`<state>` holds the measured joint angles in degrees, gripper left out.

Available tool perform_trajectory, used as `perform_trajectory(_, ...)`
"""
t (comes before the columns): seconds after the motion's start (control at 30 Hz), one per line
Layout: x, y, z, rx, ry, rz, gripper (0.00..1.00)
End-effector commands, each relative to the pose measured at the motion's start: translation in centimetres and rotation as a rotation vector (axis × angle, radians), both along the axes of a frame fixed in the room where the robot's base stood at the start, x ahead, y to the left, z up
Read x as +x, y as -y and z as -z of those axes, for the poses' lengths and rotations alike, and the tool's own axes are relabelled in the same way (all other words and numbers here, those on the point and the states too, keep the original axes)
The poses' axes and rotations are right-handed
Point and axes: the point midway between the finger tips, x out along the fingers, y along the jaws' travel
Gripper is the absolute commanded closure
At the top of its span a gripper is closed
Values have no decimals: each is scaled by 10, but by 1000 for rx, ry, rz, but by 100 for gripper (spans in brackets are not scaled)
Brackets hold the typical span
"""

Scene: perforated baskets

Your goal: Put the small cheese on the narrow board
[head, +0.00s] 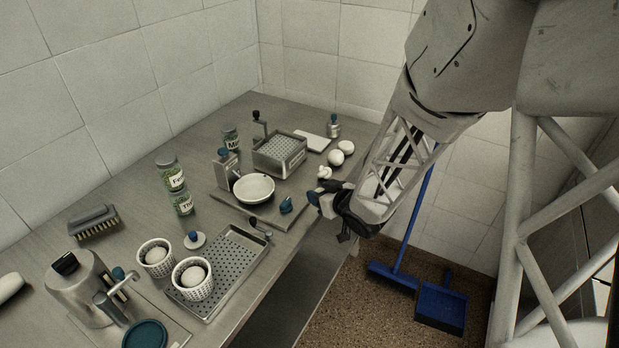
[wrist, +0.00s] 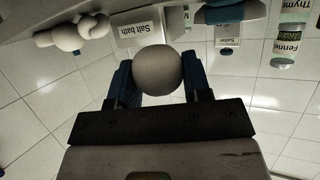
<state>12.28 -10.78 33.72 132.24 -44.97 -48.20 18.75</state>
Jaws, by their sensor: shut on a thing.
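My gripper (wrist: 158,75) is shut on a round, pale cheese (wrist: 158,68), which sits between its two blue fingers in the wrist view. In the head view my gripper (head: 325,202) hangs at the right edge of the table, and the cheese is largely hidden there by the fingers. A pale flat board (head: 311,142) lies at the back right of the table, beyond the other white rounded pieces.
White rounded pieces (head: 336,157) stand near the back right edge. A perforated-top box (head: 279,152) stands behind the white bowl (head: 254,188). Jars (head: 174,176), a perforated tray (head: 232,268), white baskets (head: 156,257), a metal can (head: 85,288) and a brush (head: 93,222) occupy the left and front.

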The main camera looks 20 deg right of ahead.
Motion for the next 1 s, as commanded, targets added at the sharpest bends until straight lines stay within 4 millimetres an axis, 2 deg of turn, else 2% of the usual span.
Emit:
perform_trajectory(0.3, 47, 2, 4, 0, 1, 0, 78)
perform_trajectory(0.5, 66, 3, 6, 0, 1, 0, 78)
perform_trajectory(1.0, 72, 3, 6, 0, 1, 0, 78)
